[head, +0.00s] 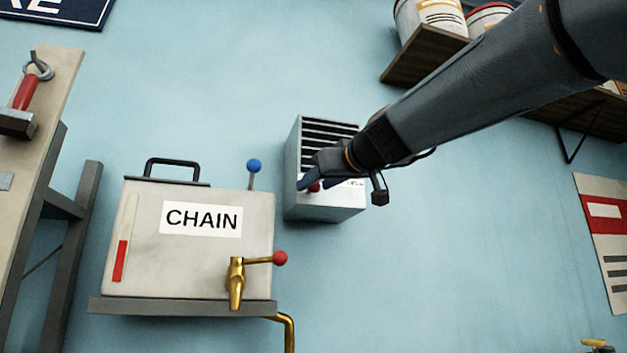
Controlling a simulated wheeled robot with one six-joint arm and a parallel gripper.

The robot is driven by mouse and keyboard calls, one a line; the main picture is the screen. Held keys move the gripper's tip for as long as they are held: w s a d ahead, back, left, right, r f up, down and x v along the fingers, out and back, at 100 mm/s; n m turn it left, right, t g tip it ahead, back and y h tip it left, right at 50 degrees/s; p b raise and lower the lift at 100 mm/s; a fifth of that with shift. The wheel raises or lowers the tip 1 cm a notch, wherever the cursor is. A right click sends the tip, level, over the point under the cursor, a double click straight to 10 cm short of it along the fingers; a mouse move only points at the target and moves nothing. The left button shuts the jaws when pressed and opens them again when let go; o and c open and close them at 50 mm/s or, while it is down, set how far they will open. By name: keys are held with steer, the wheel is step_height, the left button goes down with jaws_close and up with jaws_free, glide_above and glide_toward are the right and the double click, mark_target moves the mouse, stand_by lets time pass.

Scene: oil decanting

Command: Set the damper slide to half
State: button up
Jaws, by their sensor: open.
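A pale grey vent box (293,170) with dark horizontal louvres is fixed to the blue wall in the middle of the head view. On its lower front is a small red knob (314,187), which looks like the damper slide's handle. My gripper (314,184) reaches in from the upper right and is open, its dark fingertips at the red knob. I cannot tell whether the fingers touch it. The gripper and wrist hide much of the box's front and most of the slide's track, so its setting cannot be read.
A cream tank (190,262) marked CHAIN stands on a shelf (180,307) at lower left, with a blue-knobbed lever (254,167) and a brass tap (236,283). A wooden shelf (425,54) with tins is at upper right. The wall below the vent is clear.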

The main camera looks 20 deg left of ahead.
steer(key=shift+p+x, duration=0.35)
steer(key=shift+x, duration=0.85)
